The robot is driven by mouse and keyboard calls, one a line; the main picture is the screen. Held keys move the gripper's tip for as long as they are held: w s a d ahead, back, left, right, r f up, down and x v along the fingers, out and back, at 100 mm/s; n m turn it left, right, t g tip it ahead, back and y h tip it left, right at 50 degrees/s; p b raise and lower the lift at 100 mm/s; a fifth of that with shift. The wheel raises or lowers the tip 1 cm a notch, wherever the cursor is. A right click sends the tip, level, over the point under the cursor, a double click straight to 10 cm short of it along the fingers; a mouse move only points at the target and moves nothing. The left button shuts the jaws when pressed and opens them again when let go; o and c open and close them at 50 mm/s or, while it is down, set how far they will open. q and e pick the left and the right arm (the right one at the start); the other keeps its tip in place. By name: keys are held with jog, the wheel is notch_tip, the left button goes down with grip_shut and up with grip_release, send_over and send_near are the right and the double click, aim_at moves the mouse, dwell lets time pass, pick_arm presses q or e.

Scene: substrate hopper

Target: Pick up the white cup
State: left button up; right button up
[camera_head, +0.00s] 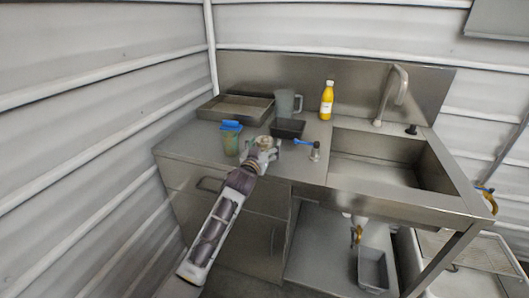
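My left arm reaches in from the lower left, and its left gripper (264,147) is at the front edge of the steel counter (185,143). A small round pale thing (263,140) shows right at the gripper; it may be the white cup, but it is too small to be sure. I cannot tell whether the fingers are open or closed around it. A pale grey jug with a handle (284,104) stands upright farther back, apart from the gripper. My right gripper is not in view.
A blue-lidded container (231,139) stands just left of the gripper. A small shaker-like item (315,152) is right, before the sink (375,170).

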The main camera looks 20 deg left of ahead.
pick_arm(q)
jog(key=c, duration=1.1)
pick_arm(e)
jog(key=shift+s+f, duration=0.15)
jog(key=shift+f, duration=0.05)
pick_arm(q)
jog(key=shift+r, duration=0.8)
notch_tip(320, 180, up, 8)
jog(key=p, duration=0.1)
jog(key=shift+r+p, duration=0.25)
jog(key=shift+p, duration=0.15)
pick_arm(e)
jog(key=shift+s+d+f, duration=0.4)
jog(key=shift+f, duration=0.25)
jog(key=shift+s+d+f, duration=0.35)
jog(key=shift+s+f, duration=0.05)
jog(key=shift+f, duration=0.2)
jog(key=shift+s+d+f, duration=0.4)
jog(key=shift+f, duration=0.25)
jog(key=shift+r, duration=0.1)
